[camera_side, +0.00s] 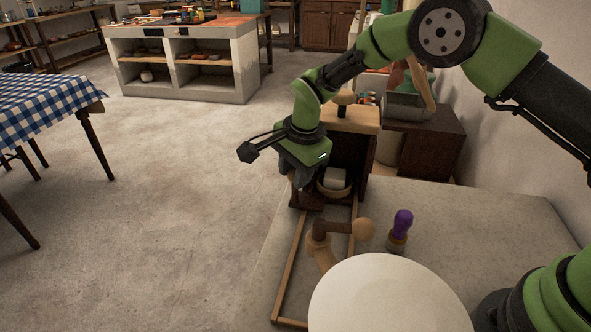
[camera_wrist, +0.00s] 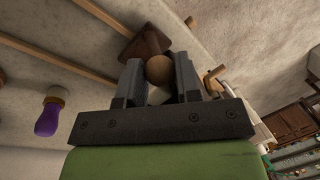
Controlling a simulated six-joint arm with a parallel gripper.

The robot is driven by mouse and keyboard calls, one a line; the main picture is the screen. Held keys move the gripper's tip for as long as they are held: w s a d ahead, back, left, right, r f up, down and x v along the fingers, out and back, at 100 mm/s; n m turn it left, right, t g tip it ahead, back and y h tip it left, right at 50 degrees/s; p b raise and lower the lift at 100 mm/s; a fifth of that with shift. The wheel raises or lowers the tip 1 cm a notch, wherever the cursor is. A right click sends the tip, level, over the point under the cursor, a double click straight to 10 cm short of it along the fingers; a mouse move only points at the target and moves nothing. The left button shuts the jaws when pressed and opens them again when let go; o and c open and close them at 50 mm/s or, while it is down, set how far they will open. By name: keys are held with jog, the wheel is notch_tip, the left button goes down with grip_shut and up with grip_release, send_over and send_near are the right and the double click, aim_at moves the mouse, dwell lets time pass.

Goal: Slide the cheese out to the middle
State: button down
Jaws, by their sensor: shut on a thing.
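A pale block (camera_side: 336,177), which looks like the cheese, sits on a round wooden base inside the open dark wooden box (camera_side: 350,150). My gripper (camera_side: 299,183) is at the left of the box's opening, beside the pale block. In the wrist view its two fingers (camera_wrist: 159,78) close around a round wooden knob (camera_wrist: 158,69), with a dark brown block (camera_wrist: 143,46) just beyond it. The dark brown block also shows below my gripper in the side view (camera_side: 307,199). A pale patch shows between the fingers; I cannot tell what it is.
Thin wooden rails (camera_side: 291,262) run forward from the box on the grey counter (camera_side: 480,215). A wooden crank-like piece (camera_side: 335,228) with a ball end lies across them. A purple-handled tool (camera_side: 401,226) stands to the right. A white disc (camera_side: 390,300) covers the near counter.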

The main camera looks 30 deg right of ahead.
jog(key=s+a, duration=0.9)
jog(key=shift+a, duration=0.15)
jog(key=shift+s, duration=0.1)
jog(key=c, duration=0.8)
grip_release()
jog(key=shift+r, duration=0.1)
jog(key=r, duration=0.3)
jog(key=s+r, duration=0.1)
jog(key=r, duration=0.2)
jog(key=s+r, duration=0.1)
jog(key=r, duration=0.2)
jog(key=shift+d+r, duration=0.2)
jog(key=shift+r, duration=0.1)
